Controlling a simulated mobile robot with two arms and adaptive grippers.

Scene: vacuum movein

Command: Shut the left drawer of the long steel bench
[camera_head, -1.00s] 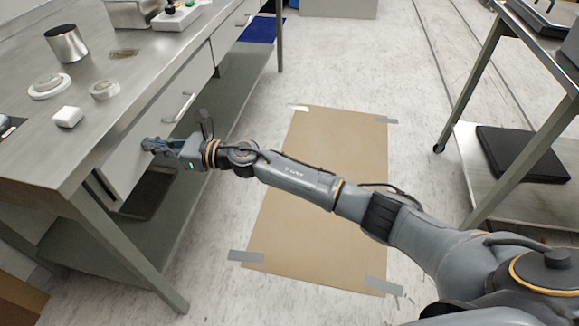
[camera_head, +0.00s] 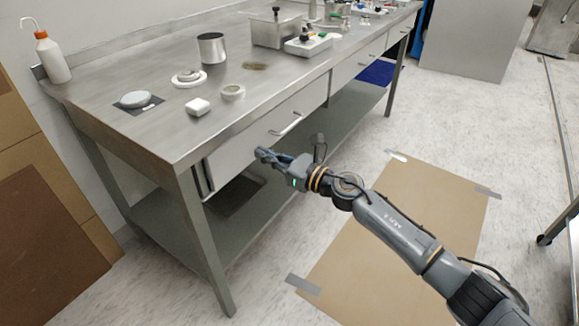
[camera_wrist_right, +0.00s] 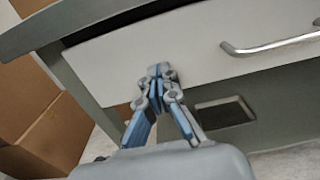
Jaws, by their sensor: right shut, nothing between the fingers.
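The long steel bench (camera_head: 150,135) runs from the front left to the back. Its left drawer (camera_head: 235,148) has a pale front with a bar handle (camera_head: 287,125). The drawer front stands slightly out from the frame, with a narrow strip of its side showing at the left end. My right gripper (camera_head: 262,153) is shut and empty, with its fingertips at the lower part of the drawer front, left of and below the handle. The wrist view shows the fingertips (camera_wrist_right: 158,72) against or very close to the front; contact is unclear. My left gripper is out of view.
A second drawer (camera_head: 357,61) is farther along the bench. The bench top holds a wash bottle (camera_head: 52,58), a metal cup (camera_head: 212,49) and other small items. Cardboard (camera_head: 45,210) stands at the left. A brown taped mat (camera_head: 400,215) lies on the floor.

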